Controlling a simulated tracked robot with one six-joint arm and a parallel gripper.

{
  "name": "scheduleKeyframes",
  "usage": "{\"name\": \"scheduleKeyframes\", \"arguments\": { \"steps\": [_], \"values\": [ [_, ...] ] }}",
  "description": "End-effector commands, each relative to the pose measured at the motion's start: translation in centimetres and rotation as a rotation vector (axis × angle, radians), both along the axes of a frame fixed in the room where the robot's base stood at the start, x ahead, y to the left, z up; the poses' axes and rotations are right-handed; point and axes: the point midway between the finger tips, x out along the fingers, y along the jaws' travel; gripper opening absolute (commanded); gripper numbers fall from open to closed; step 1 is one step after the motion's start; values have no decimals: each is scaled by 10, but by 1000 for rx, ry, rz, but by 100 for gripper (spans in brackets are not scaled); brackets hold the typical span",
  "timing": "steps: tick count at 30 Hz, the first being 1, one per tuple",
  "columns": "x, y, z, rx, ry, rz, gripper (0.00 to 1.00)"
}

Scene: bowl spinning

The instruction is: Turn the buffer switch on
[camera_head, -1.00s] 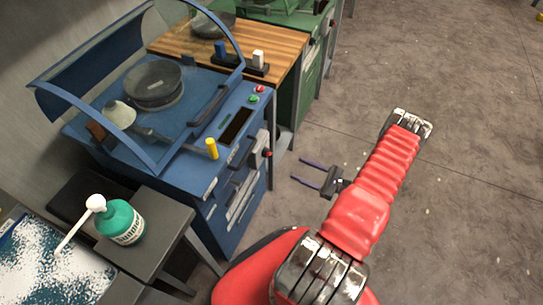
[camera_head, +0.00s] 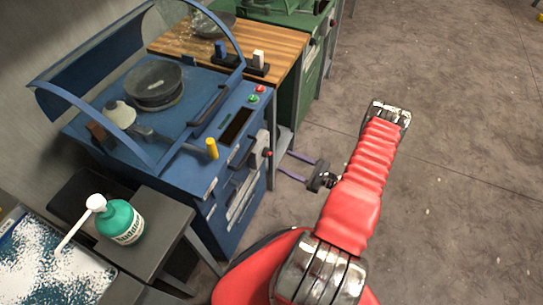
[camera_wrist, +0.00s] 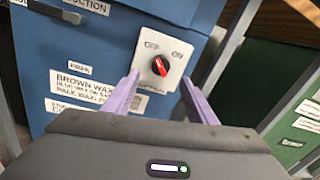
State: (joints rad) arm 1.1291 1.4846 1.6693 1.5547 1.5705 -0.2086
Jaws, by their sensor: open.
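The buffer switch (camera_wrist: 160,66) is a red and black knob on a white plate marked OFF and ON, on the blue cabinet front. In the wrist view it sits straight ahead, between the two purple fingers of my gripper (camera_wrist: 159,78). I cannot tell for sure which label the knob points to. In the head view the switch (camera_head: 267,153) shows on the right side of the blue machine's front. My gripper (camera_head: 285,162) is open and empty, just right of the switch, its fingers pointing at the machine. No contact with the knob is clear.
The blue machine (camera_head: 215,180) has a clear hood, a yellow-tipped lever and red and green buttons. A wooden-topped table (camera_head: 280,42) and a green cabinet (camera_head: 312,75) stand behind. A teal bottle (camera_head: 122,222) stands at the left. Bare floor (camera_head: 460,170) lies to the right.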

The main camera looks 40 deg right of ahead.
Motion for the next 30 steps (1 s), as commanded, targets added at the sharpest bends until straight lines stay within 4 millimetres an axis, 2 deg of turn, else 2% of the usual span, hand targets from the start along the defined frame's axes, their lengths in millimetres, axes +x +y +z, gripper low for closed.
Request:
{"name": "scheduleKeyframes", "arguments": {
  "steps": [12, 18, 30],
  "values": [
    [49, 25, 0, -1, -1, 3, 52],
    [67, 34, 0, 0, 0, 2, 52],
    [73, 36, 0, 0, 0, -1, 52]
  ]
}}
